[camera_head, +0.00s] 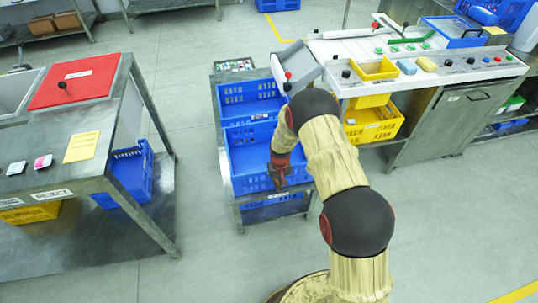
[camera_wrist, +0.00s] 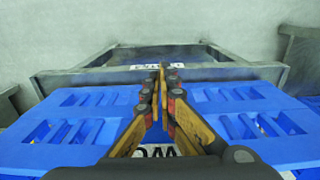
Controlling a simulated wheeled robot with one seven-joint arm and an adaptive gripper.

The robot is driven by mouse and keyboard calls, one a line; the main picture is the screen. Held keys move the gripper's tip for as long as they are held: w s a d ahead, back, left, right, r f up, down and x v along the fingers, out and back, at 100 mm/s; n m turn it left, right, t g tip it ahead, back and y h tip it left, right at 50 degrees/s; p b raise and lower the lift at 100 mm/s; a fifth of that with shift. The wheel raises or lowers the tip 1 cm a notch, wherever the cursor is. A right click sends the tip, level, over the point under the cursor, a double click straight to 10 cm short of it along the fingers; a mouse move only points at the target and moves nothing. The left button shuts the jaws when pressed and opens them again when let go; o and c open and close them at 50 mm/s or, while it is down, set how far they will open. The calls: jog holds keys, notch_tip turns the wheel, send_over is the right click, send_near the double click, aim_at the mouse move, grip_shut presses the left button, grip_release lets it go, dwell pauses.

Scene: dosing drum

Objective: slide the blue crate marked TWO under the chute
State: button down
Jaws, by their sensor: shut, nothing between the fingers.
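Two blue crates sit one behind the other on a metal cart. The near crate (camera_head: 240,165) is under my arm; the far crate (camera_head: 235,98) is behind it, beside the grey chute (camera_head: 298,68). My gripper (camera_head: 278,184) is shut and empty, pointing down at the near crate's front right part. In the wrist view, its closed fingers (camera_wrist: 160,72) lie in front of blue slotted crate walls (camera_wrist: 98,97). A white label (camera_wrist: 150,152) shows part of a "W", mostly hidden by the fingers. I cannot tell whether the fingers touch the crate.
The cart's metal frame (camera_head: 227,185) holds another blue crate (camera_head: 272,210) on its lower shelf. A control bench (camera_head: 410,60) with yellow bins stands at right. A steel table (camera_head: 130,110) with a red panel stands at left. The floor between table and cart is clear.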

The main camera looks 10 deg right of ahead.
jog(key=shift+w, duration=0.15)
jog(key=shift+w+b, duration=1.5)
jog(key=shift+w, duration=3.45)
jog(key=shift+w, duration=0.2)
jog(key=shift+w+f, duration=0.15)
jog(key=shift+w, duration=4.7)
